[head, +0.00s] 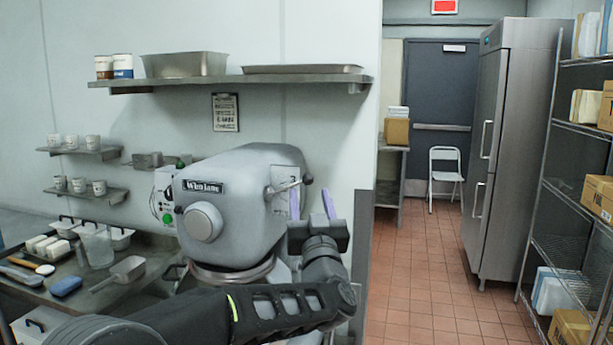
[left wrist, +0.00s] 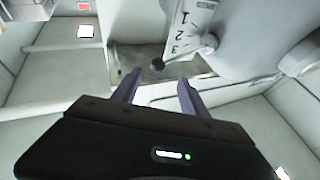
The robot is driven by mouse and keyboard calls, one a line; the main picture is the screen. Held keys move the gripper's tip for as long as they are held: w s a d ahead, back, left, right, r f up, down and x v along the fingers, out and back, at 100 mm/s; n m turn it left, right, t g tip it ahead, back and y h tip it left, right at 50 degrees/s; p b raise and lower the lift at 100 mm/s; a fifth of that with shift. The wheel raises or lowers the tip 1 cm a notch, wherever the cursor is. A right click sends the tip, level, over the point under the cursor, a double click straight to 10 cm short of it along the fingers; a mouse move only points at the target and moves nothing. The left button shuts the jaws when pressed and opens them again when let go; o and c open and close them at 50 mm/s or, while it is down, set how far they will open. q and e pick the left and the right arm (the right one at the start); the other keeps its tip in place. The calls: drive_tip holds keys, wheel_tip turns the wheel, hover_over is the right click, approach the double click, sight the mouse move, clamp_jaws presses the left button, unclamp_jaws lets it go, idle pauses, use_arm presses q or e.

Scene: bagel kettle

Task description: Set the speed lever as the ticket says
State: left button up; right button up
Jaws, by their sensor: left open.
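The grey mixer (head: 235,200) stands left of centre in the head view. Its speed lever (head: 283,187) sticks out from the right side of the mixer head and ends in a dark knob. In the left wrist view, the lever's black knob (left wrist: 157,64) and the white speed plate (left wrist: 186,28) marked 1, 2, 3 show. The lever passes close to the 3; its exact setting is unclear. My left gripper (head: 312,204) is open, its purple fingers apart. In the left wrist view, the knob appears just beyond the gap between the fingertips (left wrist: 159,78); I see no contact. My right gripper is out of view.
A sheet (head: 225,112), perhaps the ticket, hangs on the wall, its text too small to read. A steel shelf (head: 235,80) runs above the mixer. Tubs and scoops lie on the counter (head: 150,290) at left.

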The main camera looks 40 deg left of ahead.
sight(307, 181)
use_arm(q)
drive_tip(key=shift+w, duration=0.1)
drive_tip(key=p+x, duration=0.3)
drive_tip(key=x, duration=0.3)
drive_tip(key=shift+w+a+r, duration=0.1)
drive_tip(key=shift+w+a, duration=0.05)
drive_tip(key=shift+w, duration=0.05)
drive_tip(key=shift+w+a+r, duration=0.1)
drive_tip(key=shift+w+a, duration=0.3)
clamp_jaws()
idle(1.2)
